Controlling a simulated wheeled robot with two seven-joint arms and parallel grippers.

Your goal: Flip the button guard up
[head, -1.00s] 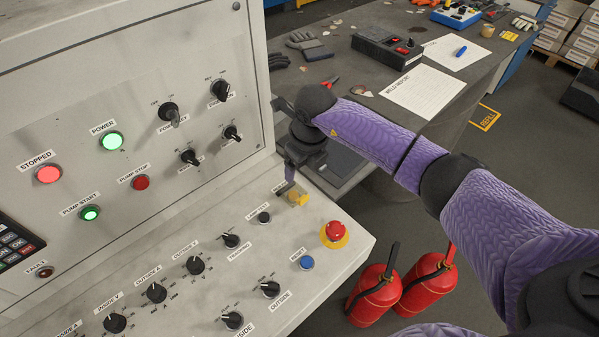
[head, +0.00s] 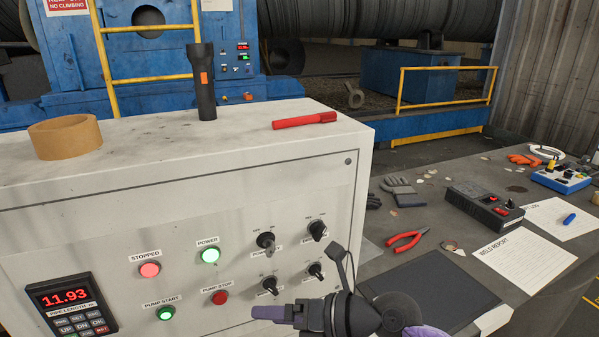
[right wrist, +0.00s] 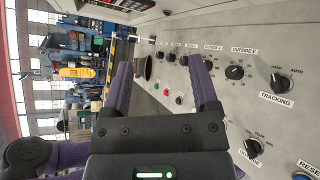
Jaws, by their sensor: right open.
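The button guard is not visible in either current view. The control console (head: 60,205) fills the lower left of the head view, with its upright panel of lit buttons and black knobs. My right gripper (head: 256,312) is in front of the lower right of this panel, pointing left. In the right wrist view its two purple fingers (right wrist: 161,66) are apart, and the console's sloping panel with labelled knobs lies behind and to the right of them. A dark round part shows between the fingers; I cannot tell whether it is near them. My left gripper is not in view.
A tape roll (head: 65,137), a flashlight (head: 205,85) and a red marker (head: 304,120) are on the console top. The grey bench at right holds red-handled pliers (head: 407,241), gloves (head: 401,192), a black box (head: 484,209) and papers (head: 525,262).

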